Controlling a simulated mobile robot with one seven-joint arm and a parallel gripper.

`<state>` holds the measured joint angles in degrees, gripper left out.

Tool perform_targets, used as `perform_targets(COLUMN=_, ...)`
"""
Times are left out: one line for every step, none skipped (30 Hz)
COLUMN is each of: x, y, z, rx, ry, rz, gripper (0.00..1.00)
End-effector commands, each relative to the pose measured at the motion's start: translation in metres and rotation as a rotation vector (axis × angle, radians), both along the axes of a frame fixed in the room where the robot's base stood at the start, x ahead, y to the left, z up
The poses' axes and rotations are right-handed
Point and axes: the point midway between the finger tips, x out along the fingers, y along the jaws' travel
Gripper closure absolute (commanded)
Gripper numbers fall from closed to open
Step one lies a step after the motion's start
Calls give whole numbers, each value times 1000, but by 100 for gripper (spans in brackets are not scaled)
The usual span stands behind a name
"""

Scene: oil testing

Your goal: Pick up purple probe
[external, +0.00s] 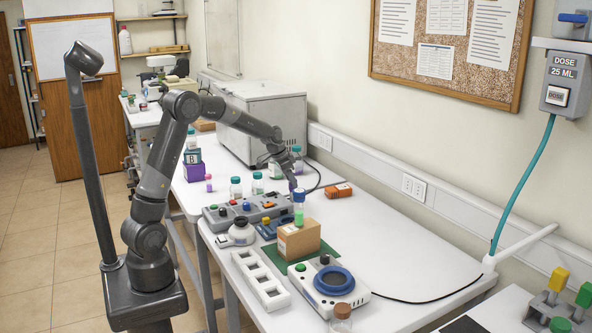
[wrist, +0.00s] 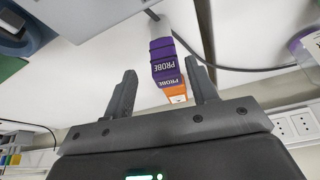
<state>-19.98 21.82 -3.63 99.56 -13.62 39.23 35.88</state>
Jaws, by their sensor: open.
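The purple probe (wrist: 163,58), a block marked PROBE, shows in the wrist view between the two fingers of my gripper (wrist: 161,68). The fingers stand apart, with a visible gap on each side of the probe. An orange probe (wrist: 176,91) appears just beyond it and partly overlaps it in this view. The purple probe is hard to make out there.
A grey rack with coloured knobs (external: 245,212) stands left of my gripper. A cardboard block (external: 298,240) and a hot plate with a blue ring (external: 333,280) are in front. A large grey box (external: 262,120) stands behind. The table's right part is clear apart from a dark cable.

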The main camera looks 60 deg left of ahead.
Motion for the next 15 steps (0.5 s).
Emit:
perform_targets(x=2, y=-1, z=-5, rx=-1, ry=1, rz=0, gripper=47)
perform_targets(x=2, y=-1, z=-6, rx=-1, ry=0, rz=0, gripper=47)
perform_targets(x=3, y=0, z=-8, rx=-1, ry=0, rz=0, gripper=47)
perform_targets(x=4, y=0, z=-10, rx=-1, ry=0, rz=0, gripper=47)
perform_targets(x=4, y=1, z=-12, rx=-1, ry=1, rz=0, gripper=47)
perform_targets(x=5, y=2, z=-17, rx=-1, ry=1, rz=1, gripper=47)
perform_targets(x=6, y=2, z=-20, rx=-1, ry=1, rz=1, gripper=47)
perform_targets(x=7, y=3, z=-24, rx=-1, ry=2, rz=1, gripper=47)
perform_targets(x=9, y=4, z=-30, rx=-2, ry=2, rz=1, gripper=47)
perform_targets(x=10, y=5, z=-35, rx=-3, ry=2, rz=2, gripper=47)
perform_targets(x=12, y=6, z=-40, rx=-2, ry=2, rz=2, gripper=47)
perform_targets(x=15, y=5, z=-45, rx=-1, ry=1, rz=1, gripper=47)
perform_targets(x=16, y=4, z=-49, rx=-2, ry=2, rz=0, gripper=47)
perform_targets(x=17, y=4, z=-52, rx=-1, ry=1, rz=0, gripper=47)
perform_targets(x=19, y=4, z=-54, rx=0, ry=0, rz=0, gripper=47)
